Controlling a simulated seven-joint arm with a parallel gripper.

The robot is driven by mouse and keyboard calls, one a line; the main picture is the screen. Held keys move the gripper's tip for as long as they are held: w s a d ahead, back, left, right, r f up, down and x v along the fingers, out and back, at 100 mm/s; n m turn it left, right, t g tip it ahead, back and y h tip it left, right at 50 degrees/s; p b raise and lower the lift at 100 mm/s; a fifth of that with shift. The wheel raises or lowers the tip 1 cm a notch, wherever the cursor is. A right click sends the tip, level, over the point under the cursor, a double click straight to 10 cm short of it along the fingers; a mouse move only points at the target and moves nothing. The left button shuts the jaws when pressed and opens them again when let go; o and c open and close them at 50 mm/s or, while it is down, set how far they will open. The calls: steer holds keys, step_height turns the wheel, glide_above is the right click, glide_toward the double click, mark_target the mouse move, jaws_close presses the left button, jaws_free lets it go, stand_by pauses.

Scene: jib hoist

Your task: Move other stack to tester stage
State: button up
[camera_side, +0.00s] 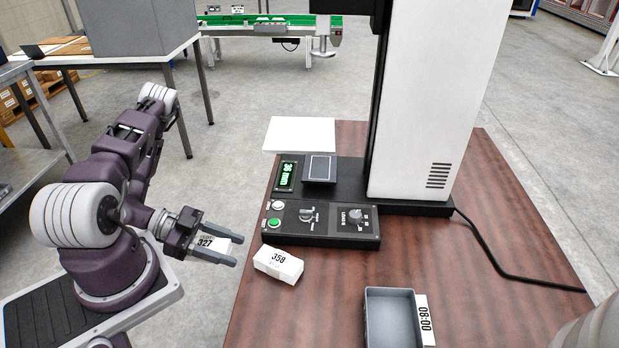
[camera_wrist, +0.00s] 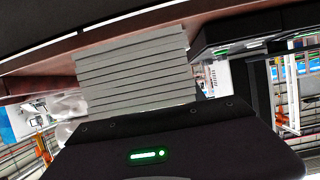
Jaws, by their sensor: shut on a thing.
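My gripper (camera_side: 238,250) is at the left, off the table's left edge in the side view. Its jaws are shut on a white stack marked 327 (camera_side: 207,243), partly hidden by the fingers. In the wrist view the held stack (camera_wrist: 135,72) shows as several grey layers just beyond my gripper's dark body; the fingertips are not clear there. A second white stack marked 358 (camera_side: 279,264) lies on the table, right of my gripper and apart from it. The tester (camera_side: 415,110) stands behind, with a small grey-topped stage (camera_side: 319,168) that looks empty.
The tester's control panel (camera_side: 320,222) lies between the 358 stack and the stage. A grey tray (camera_side: 391,335) with a 08:00 label (camera_side: 425,320) is at the front. A white sheet (camera_side: 300,134) lies at the back left. A black cable (camera_side: 500,268) crosses the right side.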

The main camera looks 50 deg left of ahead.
steer(key=w+d+r, duration=0.2)
steer(key=w+r, duration=0.5)
steer(key=w, duration=0.4)
steer(key=w+d+r, duration=0.1)
steer(key=w+r, duration=0.6)
steer(key=w, duration=0.5)
steer(key=n+t+y, duration=0.4)
steer(key=n+y, duration=0.5)
glide_above(333, 160)
steer(key=f, duration=0.1)
steer(key=shift+y, duration=0.3)
step_height(333, 160, down, 10)
steer(key=shift+r, duration=0.15)
steer(key=shift+d+f, duration=0.1)
steer(key=shift+f, duration=0.1)
steer(key=o, duration=1.4)
steer(key=shift+o, duration=0.2)
